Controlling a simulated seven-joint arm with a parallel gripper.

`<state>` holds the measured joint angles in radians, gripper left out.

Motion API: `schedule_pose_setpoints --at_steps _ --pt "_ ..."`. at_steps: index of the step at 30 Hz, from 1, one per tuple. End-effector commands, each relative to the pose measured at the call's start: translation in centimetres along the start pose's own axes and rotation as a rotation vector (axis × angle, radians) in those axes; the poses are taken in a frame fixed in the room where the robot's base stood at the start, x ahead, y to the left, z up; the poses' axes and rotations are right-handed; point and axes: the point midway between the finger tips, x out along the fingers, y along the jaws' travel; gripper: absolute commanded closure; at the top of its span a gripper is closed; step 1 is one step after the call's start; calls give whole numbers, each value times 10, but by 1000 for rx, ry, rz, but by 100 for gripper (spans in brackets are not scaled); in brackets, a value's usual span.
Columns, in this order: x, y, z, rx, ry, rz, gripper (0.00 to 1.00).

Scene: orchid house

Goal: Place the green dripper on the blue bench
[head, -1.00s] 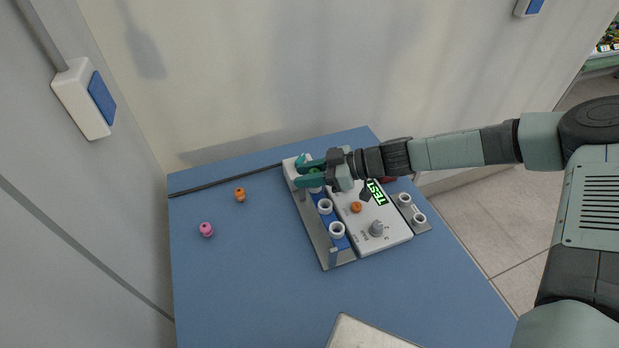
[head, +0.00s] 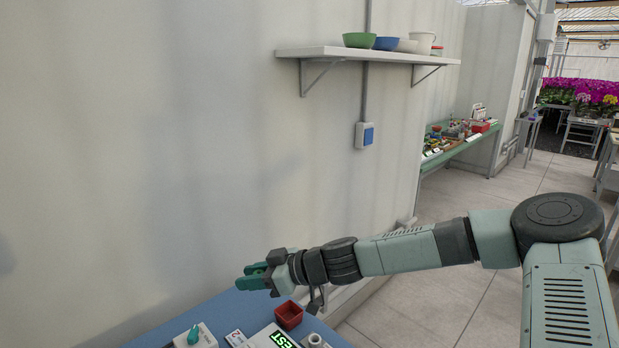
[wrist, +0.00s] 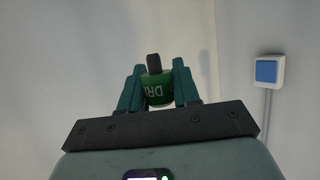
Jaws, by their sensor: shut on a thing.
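The green dripper (wrist: 158,90), lettered "DR" and with a dark top, sits between my fingers in the wrist view. My gripper (wrist: 160,88) is shut on it, with a finger on each side. In the head view my gripper (head: 254,278) points left, and I cannot make out the dripper there. The blue bench (head: 232,305) shows only in part at the bottom of the head view, below my gripper. My gripper appears raised above the bench; its exact height is hard to tell.
On the bench are a red cup (head: 289,315), a white device with a lit display (head: 277,339) and a white block with a green knob (head: 194,337). A wall shelf (head: 340,53) holds bowls. A green table (head: 470,143) stands farther back.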

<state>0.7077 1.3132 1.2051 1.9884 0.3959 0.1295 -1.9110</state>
Motion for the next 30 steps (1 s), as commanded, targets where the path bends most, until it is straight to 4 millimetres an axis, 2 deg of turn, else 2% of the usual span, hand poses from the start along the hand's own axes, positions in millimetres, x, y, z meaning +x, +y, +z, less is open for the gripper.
schedule_pose_setpoints --at_steps 1,3,6,9,18,30 --pt "-20 18 -6 37 4 96 100" --pt "-45 42 -15 90 4 231 100" --pt "-83 72 -33 161 2 423 100" --pt "-115 93 -51 219 -1 573 100" --pt "-177 121 -88 323 1 824 100" --pt "-244 136 -136 419 4 1054 100"
